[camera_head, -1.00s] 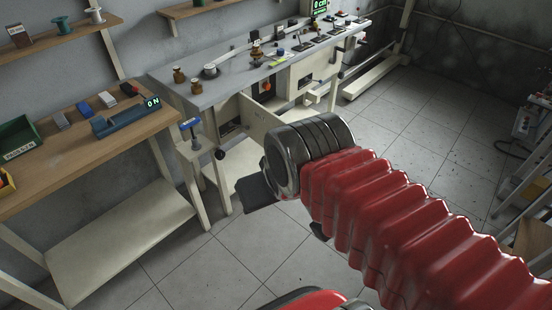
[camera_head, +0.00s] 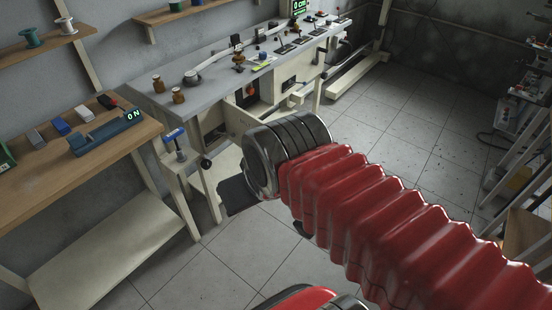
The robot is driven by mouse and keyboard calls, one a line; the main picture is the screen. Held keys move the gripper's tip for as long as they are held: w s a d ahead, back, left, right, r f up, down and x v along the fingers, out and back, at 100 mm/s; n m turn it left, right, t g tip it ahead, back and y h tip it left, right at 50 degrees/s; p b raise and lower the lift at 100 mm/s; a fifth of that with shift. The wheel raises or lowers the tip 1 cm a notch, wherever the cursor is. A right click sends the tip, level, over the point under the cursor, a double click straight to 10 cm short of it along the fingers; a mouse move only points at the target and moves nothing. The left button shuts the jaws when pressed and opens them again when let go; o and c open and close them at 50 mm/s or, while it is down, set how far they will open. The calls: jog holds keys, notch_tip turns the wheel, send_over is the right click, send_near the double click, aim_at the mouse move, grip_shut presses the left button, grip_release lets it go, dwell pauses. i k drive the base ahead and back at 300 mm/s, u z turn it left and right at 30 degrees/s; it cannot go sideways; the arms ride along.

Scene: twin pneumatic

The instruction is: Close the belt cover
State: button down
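A grey-topped workbench (camera_head: 200,77) stands at the back, with open compartments in its cream front. A cream panel (camera_head: 238,117) stands out from this front and looks like an open cover; my arm hides part of it. I cannot tell for sure that it is the belt cover. My red, ribbed arm reaches in from the lower right and ends in a dark round wrist. A dark flat part of my gripper (camera_head: 238,195) shows beyond the wrist, over the floor in front of the bench. The wrist hides the rest, so its opening is not visible.
A wooden table (camera_head: 40,172) with a blue device reading "ON" (camera_head: 105,132) stands at the left. A blue-handled clamp (camera_head: 175,140) sits on a small stand between table and bench. The tiled floor (camera_head: 400,130) is clear right of the bench. Shelving stands at the right edge.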

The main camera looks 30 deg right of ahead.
aim_at(237, 121)
jog(key=i, duration=0.85)
jog(key=u, duration=0.05)
